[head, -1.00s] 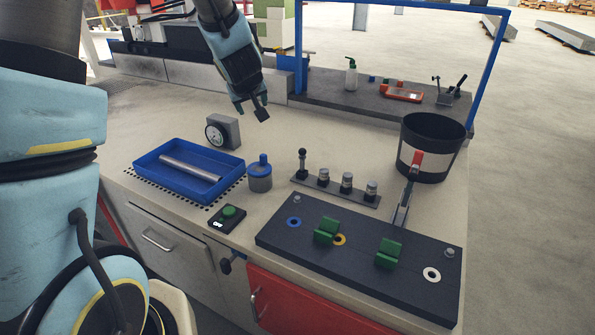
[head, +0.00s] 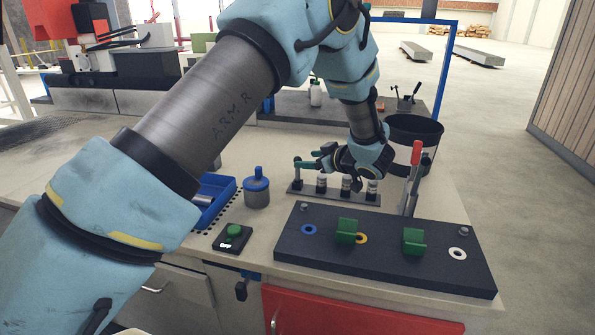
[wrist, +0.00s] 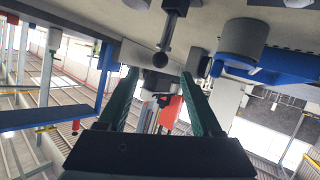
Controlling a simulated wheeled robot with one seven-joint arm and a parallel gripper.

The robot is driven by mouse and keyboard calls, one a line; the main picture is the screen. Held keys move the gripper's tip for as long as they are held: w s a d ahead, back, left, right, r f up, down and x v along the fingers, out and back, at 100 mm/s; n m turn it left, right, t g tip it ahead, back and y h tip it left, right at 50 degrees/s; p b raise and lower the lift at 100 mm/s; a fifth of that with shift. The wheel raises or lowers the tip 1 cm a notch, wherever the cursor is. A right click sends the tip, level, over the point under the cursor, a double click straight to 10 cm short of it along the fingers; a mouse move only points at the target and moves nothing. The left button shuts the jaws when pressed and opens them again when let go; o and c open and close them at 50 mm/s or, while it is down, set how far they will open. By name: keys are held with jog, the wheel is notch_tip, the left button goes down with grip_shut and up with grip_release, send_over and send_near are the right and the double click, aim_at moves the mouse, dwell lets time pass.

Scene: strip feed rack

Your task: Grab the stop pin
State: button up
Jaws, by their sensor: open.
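The stop pin (head: 297,172) looks to be the dark upright pin with a ball top, at the left end of a dark strip (head: 330,195) that also bears several short metal cylinders. My gripper (head: 307,167) reaches in from the right, close by the pin's upper part, and partly overlaps it in the head view. In the wrist view, which is upside down, the pin (wrist: 172,28) hangs from the top and its ball lies between the two green fingertips of my gripper (wrist: 159,72). The jaws are open, with clear space between them. I cannot tell whether a finger touches the pin.
A blue-topped jar (head: 257,190) stands left of the strip, beside the blue tray (head: 226,192). A dark fixture plate (head: 380,270) with green blocks lies in front. A red-handled lever (head: 414,160) and a black bin (head: 432,128) stand to the right.

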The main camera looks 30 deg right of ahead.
aim_at(298, 172)
jog(key=p+x, duration=0.1)
jog(key=x, duration=0.5)
jog(key=shift+w+f+p, duration=0.25)
jog(key=shift+f+p, duration=0.05)
jog(key=shift+c, duration=0.3)
grip_shut()
